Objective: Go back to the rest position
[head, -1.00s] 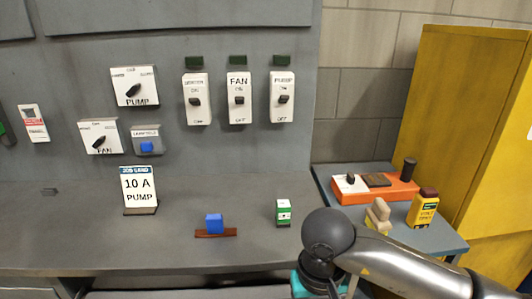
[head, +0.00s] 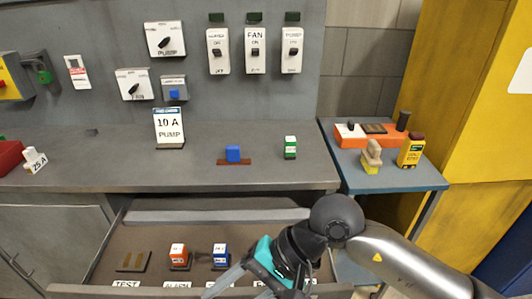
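My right arm comes in from the lower right. My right gripper (head: 252,291), with a teal body, hangs over the front right part of an open drawer (head: 75,291). Its two grey fingers are spread apart and I see nothing held between them. The fingertips are near the bottom edge of the picture, so their exact height over the drawer is unclear. My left gripper is not in view.
The drawer holds an orange block (head: 178,254) and a blue block (head: 220,254). A side table (head: 410,181) and yellow cabinet (head: 480,120) are right.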

